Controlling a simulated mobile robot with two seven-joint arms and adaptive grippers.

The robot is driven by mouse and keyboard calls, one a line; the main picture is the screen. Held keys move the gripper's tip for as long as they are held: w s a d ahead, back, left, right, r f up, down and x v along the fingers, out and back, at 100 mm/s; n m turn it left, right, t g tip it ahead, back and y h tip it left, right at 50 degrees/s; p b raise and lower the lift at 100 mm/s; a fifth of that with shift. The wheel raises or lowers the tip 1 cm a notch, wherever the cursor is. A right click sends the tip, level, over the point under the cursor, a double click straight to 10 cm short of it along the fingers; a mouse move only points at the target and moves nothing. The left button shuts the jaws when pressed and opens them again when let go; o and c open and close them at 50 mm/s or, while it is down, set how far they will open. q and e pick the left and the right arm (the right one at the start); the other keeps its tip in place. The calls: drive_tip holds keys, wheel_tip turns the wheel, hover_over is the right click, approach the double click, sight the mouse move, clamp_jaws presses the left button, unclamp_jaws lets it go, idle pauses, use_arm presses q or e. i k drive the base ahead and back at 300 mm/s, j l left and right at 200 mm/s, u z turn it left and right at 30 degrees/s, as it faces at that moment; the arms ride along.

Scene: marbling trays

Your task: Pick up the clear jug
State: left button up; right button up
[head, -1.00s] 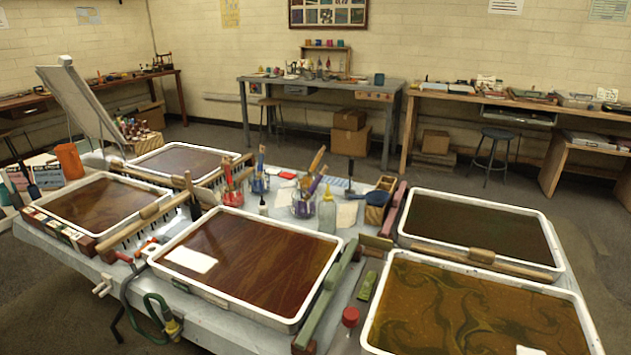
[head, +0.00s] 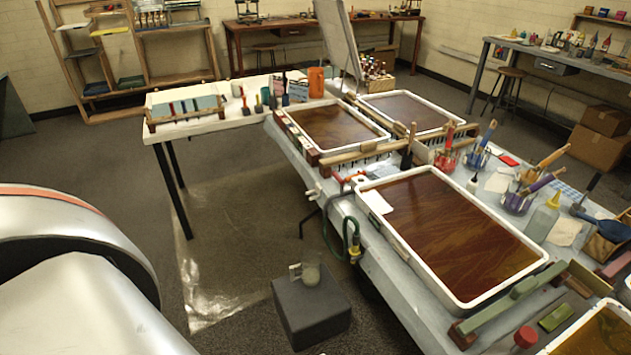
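A small clear jug (head: 311,272) stands upright on a dark grey block (head: 313,313) on the floor, in front of the marbling table and left of it. Its handle side points left. It looks partly see-through, and I cannot tell whether it holds anything. A large silver part of my own body fills the lower left of the head view. Neither of my grippers shows in the head view, so nothing is seen touching the jug.
The marbling table carries white-rimmed trays (head: 483,302) of brown liquid, combs and brush jars right of the jug. A green hose (head: 350,240) hangs at its near edge. A white side table (head: 205,124) stands behind. Clear plastic sheeting (head: 228,255) covers floor left of the block.

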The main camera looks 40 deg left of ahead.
sight(310, 259)
drive_tip(key=u, duration=1.25)
